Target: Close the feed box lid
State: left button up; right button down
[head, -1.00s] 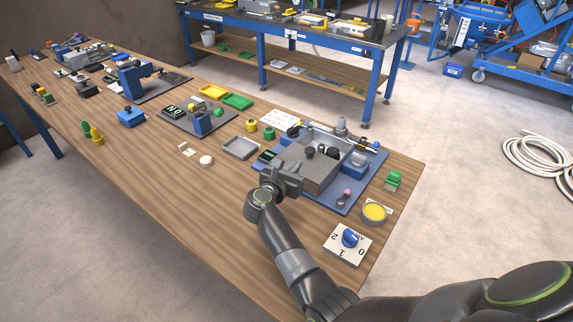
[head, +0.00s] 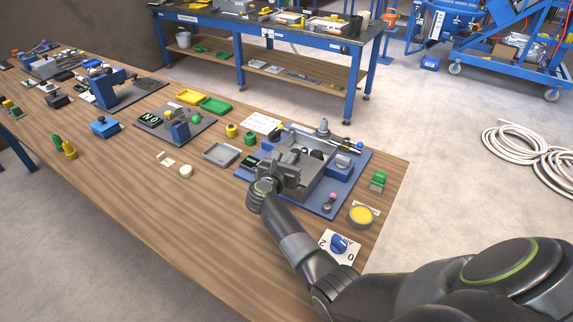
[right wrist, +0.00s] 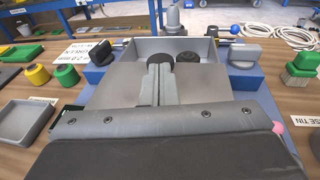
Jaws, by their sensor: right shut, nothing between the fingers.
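The feed box (head: 322,178) is a grey open-topped box on a blue base plate, at the right end of the wooden table. A flat grey panel, seemingly its lid (right wrist: 205,88), covers the near part in the right wrist view; the far part is open. Dark round knobs (right wrist: 188,62) show at the opening. My right gripper (head: 296,157) is over the near part of the box. In the right wrist view its fingers (right wrist: 161,72) are together and empty, tips close to a black knob; contact is unclear. My left gripper is not in view.
Left of the box is a grey tray (head: 221,154) with yellow and green knobs nearby. A round yellow button (head: 361,216), a blue rotary switch (head: 340,243) and a green block (head: 378,181) are at right.

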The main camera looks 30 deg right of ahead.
jog(key=b+x, duration=0.1)
jog(key=x, duration=0.2)
jog(key=r+b+x, duration=0.1)
jog(key=b+x, duration=0.1)
jog(key=x, duration=0.1)
jog(key=s+d+b+x, duration=0.1)
jog(key=x, duration=0.2)
jog(key=shift+w+d+r, duration=0.1)
jog(key=shift+w+d, duration=0.15)
jog(key=shift+d, duration=0.1)
jog(key=shift+w+d+b, duration=0.15)
jog(key=shift+d+b, duration=0.15)
jog(key=shift+r, duration=0.45)
jog(key=shift+a+r, duration=0.1)
